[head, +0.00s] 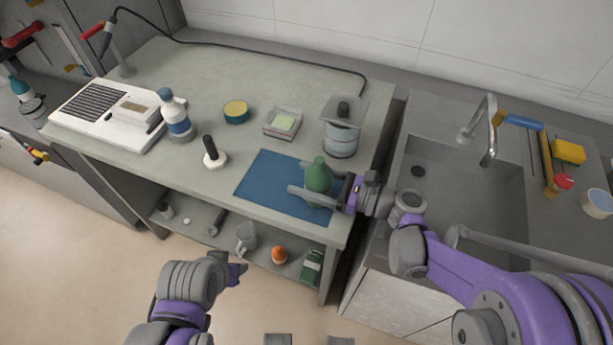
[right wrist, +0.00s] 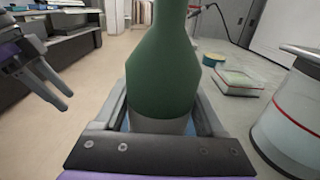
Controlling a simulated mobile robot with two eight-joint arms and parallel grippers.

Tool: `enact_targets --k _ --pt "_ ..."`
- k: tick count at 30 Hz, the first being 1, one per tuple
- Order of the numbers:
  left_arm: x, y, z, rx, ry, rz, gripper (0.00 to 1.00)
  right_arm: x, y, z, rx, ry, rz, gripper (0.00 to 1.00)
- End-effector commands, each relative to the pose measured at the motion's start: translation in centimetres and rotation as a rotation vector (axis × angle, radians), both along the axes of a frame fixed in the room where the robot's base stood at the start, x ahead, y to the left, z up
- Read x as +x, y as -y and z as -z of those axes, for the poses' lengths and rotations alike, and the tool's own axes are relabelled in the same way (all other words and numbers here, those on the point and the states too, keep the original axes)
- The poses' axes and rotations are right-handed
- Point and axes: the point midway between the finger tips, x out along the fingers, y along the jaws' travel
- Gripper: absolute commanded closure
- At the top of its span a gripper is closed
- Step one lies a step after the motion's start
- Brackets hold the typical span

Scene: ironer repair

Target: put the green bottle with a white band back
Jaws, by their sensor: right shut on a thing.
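The green bottle (head: 318,173) is upright between the fingers of my right gripper (head: 316,194), over the right part of the blue mat (head: 262,178). In the right wrist view the bottle (right wrist: 163,75) fills the middle, with a pale band (right wrist: 160,125) low on it, partly hidden by the gripper. My right gripper is shut on the bottle. The bottle's base is hidden, so I cannot tell whether it touches the mat. My left gripper (head: 237,273) is empty, in front of the bench and below its top; its finger gap is unclear.
A lidded canister (head: 341,138) stands close behind the bottle. A tray with a green pad (head: 283,123), a round tin (head: 236,111), a black-handled tool (head: 212,153) and a blue-white bottle (head: 175,117) are further left. The lower shelf holds an orange item (head: 279,255) and a green container (head: 312,265). A sink (head: 460,185) is right.

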Motion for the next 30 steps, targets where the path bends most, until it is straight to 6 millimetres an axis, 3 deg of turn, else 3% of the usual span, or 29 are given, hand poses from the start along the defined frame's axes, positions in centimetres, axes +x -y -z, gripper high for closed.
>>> enact_targets --k 29,30 --pt "-0.2 0.0 1.3 0.000 -0.004 0.000 0.50 0.0 0.0 1.4 0.000 0.000 0.000 0.99" --pt "-0.1 0.0 1.3 0.000 -0.004 0.000 0.50 0.0 0.0 1.4 0.000 0.000 0.000 0.22"
